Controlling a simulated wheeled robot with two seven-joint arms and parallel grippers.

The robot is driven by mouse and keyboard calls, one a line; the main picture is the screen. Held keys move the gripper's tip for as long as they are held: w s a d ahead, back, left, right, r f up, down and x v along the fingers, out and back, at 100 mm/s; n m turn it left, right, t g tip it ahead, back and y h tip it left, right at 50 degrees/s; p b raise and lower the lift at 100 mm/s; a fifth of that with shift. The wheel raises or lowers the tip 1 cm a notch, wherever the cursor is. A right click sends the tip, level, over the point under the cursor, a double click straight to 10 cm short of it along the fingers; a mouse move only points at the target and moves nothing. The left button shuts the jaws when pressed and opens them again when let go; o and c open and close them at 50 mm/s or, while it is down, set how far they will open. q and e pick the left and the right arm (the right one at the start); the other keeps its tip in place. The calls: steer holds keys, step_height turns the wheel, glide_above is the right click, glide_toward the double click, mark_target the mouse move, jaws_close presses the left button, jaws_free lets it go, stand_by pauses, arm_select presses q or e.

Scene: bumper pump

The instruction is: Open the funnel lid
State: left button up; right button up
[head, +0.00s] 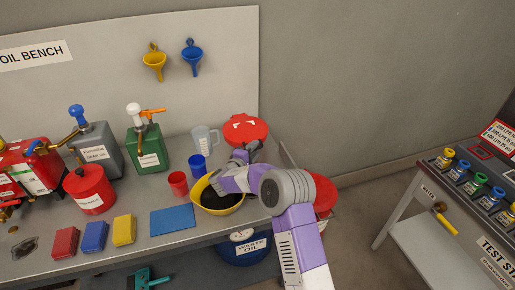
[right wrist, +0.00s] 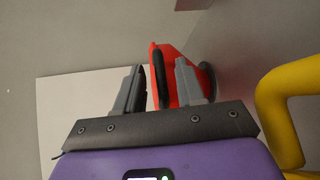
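The funnel is a yellow bowl (head: 238,208) with a dark inside, at the right end of the bench in the head view. A round red lid (head: 245,129) stands raised and tilted behind it. In the right wrist view the red lid (right wrist: 184,75) shows nearly edge-on, with a black handle (right wrist: 158,78) on its face. My right gripper (head: 246,153) is at the lid, above the funnel. In the wrist view its fingers (right wrist: 160,90) are apart, with the handle between them and gaps showing; firm contact cannot be seen.
A measuring jug (head: 205,140), a blue cup (head: 198,166) and a red cup (head: 178,183) stand left of the funnel. A blue waste oil drum (head: 237,252) is below. A yellow curved part (right wrist: 285,105) is close at right in the wrist view.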

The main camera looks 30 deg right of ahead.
steer(key=x, duration=0.3)
steer(key=shift+w+d, duration=0.15)
steer(key=shift+d, duration=0.1)
steer(key=shift+f, duration=0.15)
jaws_close()
